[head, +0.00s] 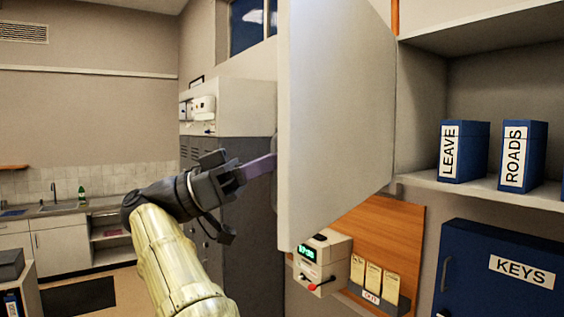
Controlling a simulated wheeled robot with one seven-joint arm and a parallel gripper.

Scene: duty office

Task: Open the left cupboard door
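The left cupboard door (335,120) is a pale grey panel standing swung open, hinged on its right side at the cupboard (432,110). Its free edge points toward me, and the shelf inside shows to its right. My gripper (266,166) is on the left of the door, at its outer face near the free edge. Its purple fingers reach up to the door. A thin grey piece, perhaps the handle, shows beside the fingertips. The contact is partly hidden by the door edge, so I cannot tell whether the fingers hold anything.
Blue binders marked LEAVE (464,152) and ROADS (523,156) stand on the shelf. Below are a blue KEYS cabinet (500,270), a time clock (322,262) and a card rack (380,287). Grey lockers (250,230) stand behind my arm. A sink counter (60,215) is far left.

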